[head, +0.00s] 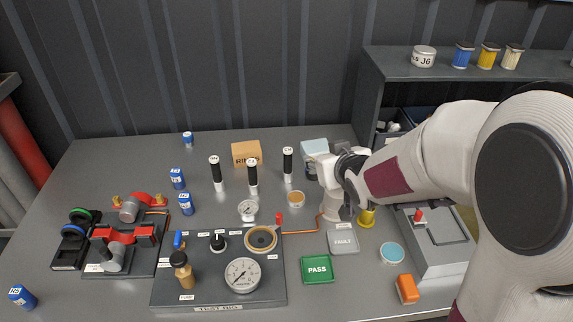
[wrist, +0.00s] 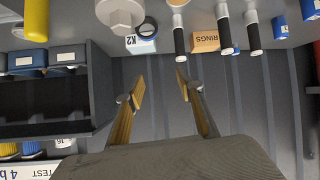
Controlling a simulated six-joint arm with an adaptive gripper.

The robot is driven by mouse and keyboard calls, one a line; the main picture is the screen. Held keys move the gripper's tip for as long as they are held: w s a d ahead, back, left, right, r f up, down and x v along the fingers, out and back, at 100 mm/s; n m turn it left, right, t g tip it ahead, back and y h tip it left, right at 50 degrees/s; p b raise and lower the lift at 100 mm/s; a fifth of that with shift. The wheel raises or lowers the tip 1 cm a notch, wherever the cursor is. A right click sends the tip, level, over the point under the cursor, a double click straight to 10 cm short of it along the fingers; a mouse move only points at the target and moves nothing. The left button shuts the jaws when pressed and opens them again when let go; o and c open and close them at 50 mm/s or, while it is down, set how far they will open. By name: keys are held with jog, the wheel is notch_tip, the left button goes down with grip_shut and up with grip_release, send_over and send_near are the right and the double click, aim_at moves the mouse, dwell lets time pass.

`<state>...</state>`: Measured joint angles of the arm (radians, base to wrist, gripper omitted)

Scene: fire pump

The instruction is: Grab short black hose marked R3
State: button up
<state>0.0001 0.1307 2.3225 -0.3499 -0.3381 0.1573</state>
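Three short black hoses with white ends stand upright at the back middle of the table: a left one (head: 215,174), a middle one (head: 252,174) and a right one (head: 287,161). Their end markings are too small to read, so I cannot tell which is R3. They also show upside down in the wrist view: the right hose (wrist: 180,42), the middle hose (wrist: 225,36) and the left hose (wrist: 253,37). My gripper (head: 348,174) is right of them; in the wrist view my gripper (wrist: 160,91) has its fingers apart, nothing between them.
A RINGS box (head: 245,153) stands behind the hoses; a K2 box (wrist: 141,45) is near my gripper. An orange-topped tin (head: 296,199) and a gauge (head: 248,209) stand in front. The test rig (head: 170,293) fills the front middle. A shelf (head: 370,90) rises at right.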

aim_at(290, 158)
jog(key=w+a+f+n+t+y, duration=0.1)
jog(key=w+a+f+y, duration=0.2)
jog(key=w+a+f, duration=0.2)
jog(key=shift+w+a+f, duration=0.2)
jog(key=shift+w+f, duration=0.05)
jog(key=shift+f, duration=0.2)
jog(key=shift+w, duration=0.15)
jog(key=shift+x, duration=1.2)
jog(key=shift+w+f, duration=0.45)
jog(key=shift+w, duration=0.25)
jog(key=shift+w+f, duration=0.45)
jog(key=shift+w, duration=0.2)
jog(key=shift+x, duration=1.05)
jog(key=shift+a, duration=0.1)
jog(key=shift+c, duration=0.3)
